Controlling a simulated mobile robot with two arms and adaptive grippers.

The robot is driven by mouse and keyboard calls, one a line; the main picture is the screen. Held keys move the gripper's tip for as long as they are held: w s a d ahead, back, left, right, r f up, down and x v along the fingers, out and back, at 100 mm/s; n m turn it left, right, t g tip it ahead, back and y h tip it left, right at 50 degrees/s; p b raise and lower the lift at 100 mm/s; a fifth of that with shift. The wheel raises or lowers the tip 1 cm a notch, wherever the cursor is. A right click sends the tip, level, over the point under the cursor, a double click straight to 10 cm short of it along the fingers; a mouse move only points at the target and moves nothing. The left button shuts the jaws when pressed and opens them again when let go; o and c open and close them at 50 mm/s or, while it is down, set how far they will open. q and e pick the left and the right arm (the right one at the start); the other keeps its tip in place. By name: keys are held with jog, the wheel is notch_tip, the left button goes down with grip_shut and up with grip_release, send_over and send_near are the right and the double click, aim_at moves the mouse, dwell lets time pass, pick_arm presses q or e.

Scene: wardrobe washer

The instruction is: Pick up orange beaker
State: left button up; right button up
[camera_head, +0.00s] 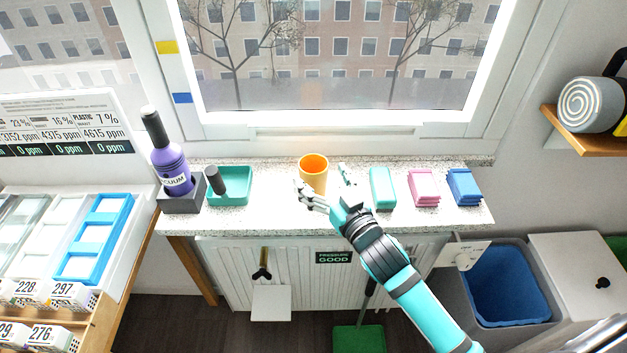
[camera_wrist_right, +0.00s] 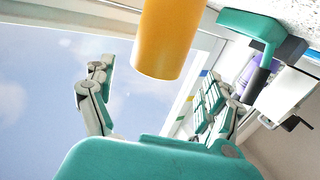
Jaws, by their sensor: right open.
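The orange beaker (camera_head: 313,172) stands upright on the speckled counter under the window. It also shows at the top of the right wrist view (camera_wrist_right: 167,38), partly cut off by the frame edge. My right gripper (camera_head: 326,190) reaches in from the lower right. Its fingers are spread, one at the beaker's front left and one to its right. In the right wrist view the open fingers (camera_wrist_right: 155,95) are apart with nothing between them, and the beaker is beyond. I cannot tell whether a finger touches it. My left gripper is not in view.
On the counter (camera_head: 275,183), a teal tray (camera_head: 236,193) and purple vacuum bottle (camera_head: 172,165) stand left. Teal (camera_head: 382,188), pink (camera_head: 424,186) and blue (camera_head: 464,186) stacks stand right. The window is behind. A blue-lined bin (camera_head: 508,283) is lower right.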

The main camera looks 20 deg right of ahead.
jog(key=w, duration=0.3)
jog(key=w+f, duration=0.1)
jog(key=w, duration=0.1)
jog(key=shift+a+p, duration=0.35)
jog(key=shift+p, duration=0.05)
jog(key=shift+c, duration=0.4)
jog(key=c, duration=1.1)
